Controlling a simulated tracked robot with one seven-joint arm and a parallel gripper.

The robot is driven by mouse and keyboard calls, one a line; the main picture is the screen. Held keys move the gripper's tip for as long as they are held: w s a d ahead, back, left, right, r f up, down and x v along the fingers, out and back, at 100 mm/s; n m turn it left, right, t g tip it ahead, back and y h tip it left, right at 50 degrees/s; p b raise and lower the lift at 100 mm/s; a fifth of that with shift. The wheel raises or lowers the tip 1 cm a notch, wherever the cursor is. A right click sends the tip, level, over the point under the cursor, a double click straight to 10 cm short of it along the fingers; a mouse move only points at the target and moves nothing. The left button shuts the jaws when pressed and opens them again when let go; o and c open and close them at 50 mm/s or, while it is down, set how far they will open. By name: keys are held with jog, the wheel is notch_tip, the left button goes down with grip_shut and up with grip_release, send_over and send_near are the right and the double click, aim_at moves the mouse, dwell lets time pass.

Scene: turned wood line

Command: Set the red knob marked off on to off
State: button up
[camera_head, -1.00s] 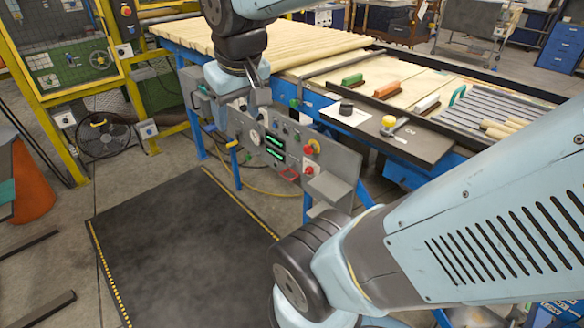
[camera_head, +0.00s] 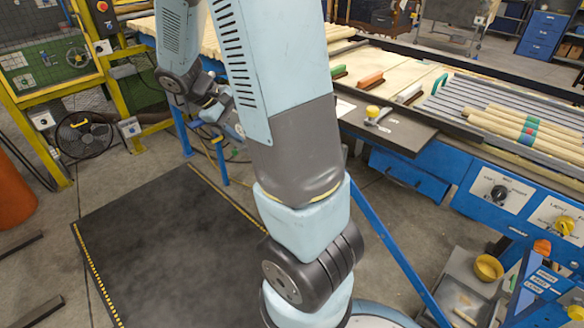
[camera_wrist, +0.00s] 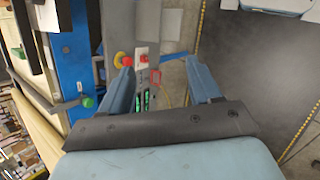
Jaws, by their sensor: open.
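In the wrist view a grey control panel (camera_wrist: 147,22) lies beyond my gripper (camera_wrist: 160,84), whose two blue fingers are spread wide with nothing between them. A red knob on a yellow base (camera_wrist: 123,60) sits just above the left fingertip. Beside it a smaller red control (camera_wrist: 141,58) sits on a white plate. The fingers appear apart from both. The labels are too small to read, so I cannot tell which one is marked off and on. In the head view my arm hides the panel and my fingertips.
A red loop (camera_wrist: 155,76) and green displays (camera_wrist: 141,100) show between the fingers. A green knob (camera_wrist: 88,102) is at the left. In the head view, a workbench with wooden rods (camera_head: 520,125) stands at the right. The dark floor mat (camera_head: 160,250) is clear.

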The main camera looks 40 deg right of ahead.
jog(key=w+d+f+n+t+h, duration=0.1)
jog(key=w+d+f+n+h, duration=0.3)
jog(key=f, duration=0.8)
jog(key=w+d+f+n+t+h, duration=0.2)
jog(key=d+f+n+h, duration=0.3)
jog(key=f, duration=0.7)
jog(key=w+d+f+n+t+h, duration=0.1)
jog(key=w+d+f+n+h, duration=0.15)
jog(key=d+f+n, duration=0.65)
jog(key=w+d+f+m, duration=0.1)
jog(key=d+f+m, duration=0.1)
jog(key=d, duration=0.7)
jog(key=shift+f+m, duration=0.4)
jog(key=shift+m, duration=0.3)
jog(key=c, duration=1)
jog(key=shift+c, duration=0.2)
